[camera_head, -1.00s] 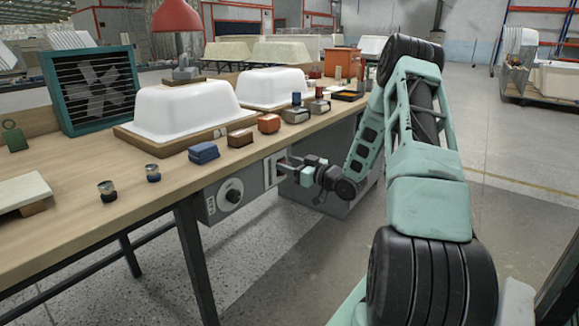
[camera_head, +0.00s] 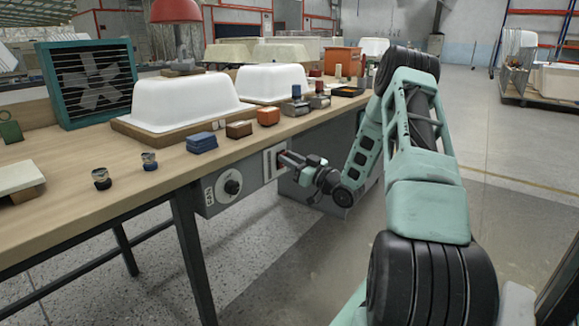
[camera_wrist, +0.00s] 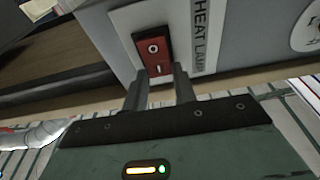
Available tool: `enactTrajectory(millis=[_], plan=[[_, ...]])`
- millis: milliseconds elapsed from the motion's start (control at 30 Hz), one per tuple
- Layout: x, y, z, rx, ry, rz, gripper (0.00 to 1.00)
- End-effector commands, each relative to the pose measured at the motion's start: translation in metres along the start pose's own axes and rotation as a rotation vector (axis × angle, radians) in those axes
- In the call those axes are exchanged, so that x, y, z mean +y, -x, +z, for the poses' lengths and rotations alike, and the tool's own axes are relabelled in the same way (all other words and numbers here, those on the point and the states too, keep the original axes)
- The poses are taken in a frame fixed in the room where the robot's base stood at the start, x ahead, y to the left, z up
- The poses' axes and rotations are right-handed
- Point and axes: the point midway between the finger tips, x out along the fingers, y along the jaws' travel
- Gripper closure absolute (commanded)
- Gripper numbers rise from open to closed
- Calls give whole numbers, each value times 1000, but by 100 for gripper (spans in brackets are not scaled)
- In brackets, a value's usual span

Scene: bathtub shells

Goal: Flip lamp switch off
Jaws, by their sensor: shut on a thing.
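The red lamp switch (camera_wrist: 153,48) is a rocker on a pale plate, marked O on its upper half and I on its lower half, beside a "HEAT LAMP" label (camera_wrist: 200,35). My gripper (camera_wrist: 161,70) has its two dark fingers on either side of the switch's lower end, by the I mark, shut on it. In the head view my gripper (camera_head: 284,157) reaches the right part of the grey control box (camera_head: 212,197) under the table edge; the switch is mostly hidden there. The red heat lamp (camera_head: 175,10) hangs over the table.
The wooden table (camera_head: 75,215) holds white tub shells (camera_head: 185,98), a teal fan (camera_head: 88,80), a blue block (camera_head: 201,142) and small jars (camera_head: 102,178).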

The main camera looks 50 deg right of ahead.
Motion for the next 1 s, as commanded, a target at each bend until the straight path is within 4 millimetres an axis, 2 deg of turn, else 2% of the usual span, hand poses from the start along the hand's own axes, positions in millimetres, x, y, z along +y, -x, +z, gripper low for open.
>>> enactTrajectory(millis=[33,467,500,567,867,1000], plan=[[0,2,6,25,1,0,96],[0,2,2,71,1,1,96],[0,2,2,71,1,1,67],[0,2,2,71,1,1,51],[0,2,2,70,0,1,51],[1,13,3,69,-1,3,51]])
